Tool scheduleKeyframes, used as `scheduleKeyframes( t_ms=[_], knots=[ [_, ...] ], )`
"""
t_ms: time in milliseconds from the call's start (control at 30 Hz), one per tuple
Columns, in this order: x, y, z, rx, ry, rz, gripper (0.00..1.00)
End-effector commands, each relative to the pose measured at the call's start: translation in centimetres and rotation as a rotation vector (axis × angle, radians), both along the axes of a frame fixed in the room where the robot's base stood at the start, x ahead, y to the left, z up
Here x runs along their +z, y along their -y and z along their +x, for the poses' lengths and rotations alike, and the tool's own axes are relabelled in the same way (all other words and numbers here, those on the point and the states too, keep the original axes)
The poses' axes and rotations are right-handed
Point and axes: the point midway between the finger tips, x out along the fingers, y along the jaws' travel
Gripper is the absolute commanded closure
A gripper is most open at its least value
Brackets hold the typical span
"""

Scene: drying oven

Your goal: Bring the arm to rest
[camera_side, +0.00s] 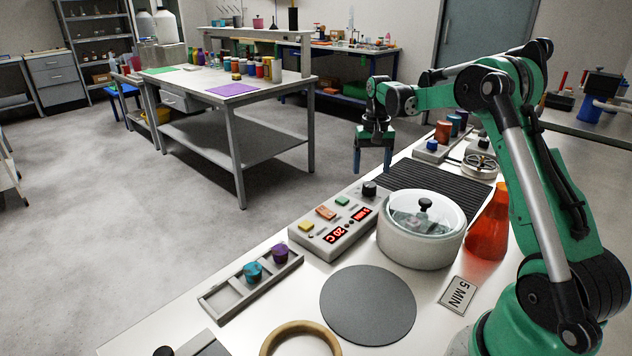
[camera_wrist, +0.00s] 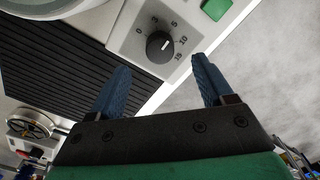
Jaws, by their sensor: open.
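My gripper (camera_side: 374,158) hangs pointing down at the far edge of the bench, beyond the black ribbed mat and beside the control box. Its two blue fingers are apart with nothing between them; they also show in the wrist view (camera_wrist: 160,88). The green arm is bent over the right side of the bench. Below the fingers in the wrist view lie the control box's black dial (camera_wrist: 160,45) and the bench edge. The gripper appears to touch nothing.
The control box (camera_side: 338,225) reads 20 C and 5 MIN. Beside it stand a lidded round oven (camera_side: 420,245), a red-orange flask (camera_side: 487,225) and the ribbed mat (camera_side: 440,188). A rack (camera_side: 225,298) holds teal and purple jars. A grey disc (camera_side: 367,305) lies in front.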

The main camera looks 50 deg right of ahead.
Motion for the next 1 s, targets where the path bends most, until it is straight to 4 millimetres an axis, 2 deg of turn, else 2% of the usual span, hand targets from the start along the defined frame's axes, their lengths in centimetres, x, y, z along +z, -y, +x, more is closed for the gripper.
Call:
scheduleKeyframes(
  t_ms=[133,433,567,667,767,900,1000],
  knots=[
    [1.2,0.0,0.0,0.000,0.000,0.000,0.26],
    [1.3,-0.1,0.0,0.001,0.001,-0.001,0.26],
    [2.2,-1.3,0.1,0.034,0.021,-0.013,0.26],
    [3.9,-3.7,0.2,0.102,0.064,-0.040,0.26],
    [5.8,-7.1,-0.2,0.194,0.127,-0.076,0.26],
    [7.7,-11.9,-1.7,0.329,0.224,-0.124,0.26],
    [8.4,-15.1,-3.3,0.423,0.297,-0.154,0.26]
  ],
)
